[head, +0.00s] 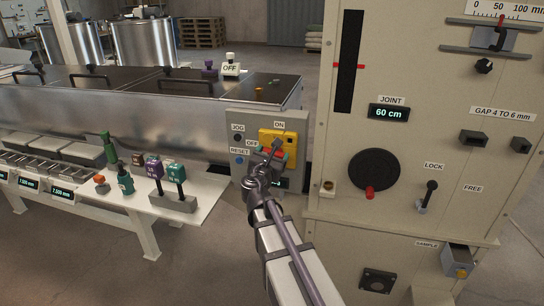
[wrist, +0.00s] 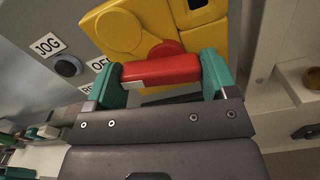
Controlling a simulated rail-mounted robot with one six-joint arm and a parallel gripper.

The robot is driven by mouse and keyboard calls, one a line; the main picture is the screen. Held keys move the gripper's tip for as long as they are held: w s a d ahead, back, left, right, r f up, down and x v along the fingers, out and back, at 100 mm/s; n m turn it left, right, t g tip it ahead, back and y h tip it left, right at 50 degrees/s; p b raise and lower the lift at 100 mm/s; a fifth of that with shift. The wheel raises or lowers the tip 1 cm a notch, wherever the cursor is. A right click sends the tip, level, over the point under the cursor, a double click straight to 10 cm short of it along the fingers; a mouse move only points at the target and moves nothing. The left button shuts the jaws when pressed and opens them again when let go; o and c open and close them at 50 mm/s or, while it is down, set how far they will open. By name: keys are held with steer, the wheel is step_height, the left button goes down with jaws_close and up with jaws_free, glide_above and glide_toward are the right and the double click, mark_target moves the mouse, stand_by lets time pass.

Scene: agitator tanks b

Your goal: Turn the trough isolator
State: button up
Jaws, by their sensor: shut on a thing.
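The trough isolator is a yellow plate (head: 285,136) on the grey panel at the trough's right end, with ON above it and OFF to its left. In the wrist view the yellow plate (wrist: 122,36) carries a round red hub and a red handle (wrist: 160,71). My gripper (wrist: 162,73) has its green fingers on both ends of the red handle, shut on it. In the head view my gripper (head: 273,152) covers most of the handle, so its exact angle there is hard to tell.
A JOG button (head: 238,138) and a blue RESET button (head: 239,160) sit left of the isolator. A tall beige cabinet (head: 400,140) stands close on the right. Dark lids (head: 190,88) cover the trough.

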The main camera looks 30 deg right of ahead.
steer(key=m, duration=0.4)
steer(key=shift+r, duration=0.15)
steer(key=m, duration=0.4)
steer(key=shift+s+d+r, duration=0.1)
steer(key=m, duration=0.3)
steer(key=shift+m, duration=0.4)
steer(key=shift+s+d+m, duration=0.15)
steer(key=shift+m, duration=1.75)
steer(key=o, duration=0.8)
steer(key=shift+o, duration=0.2)
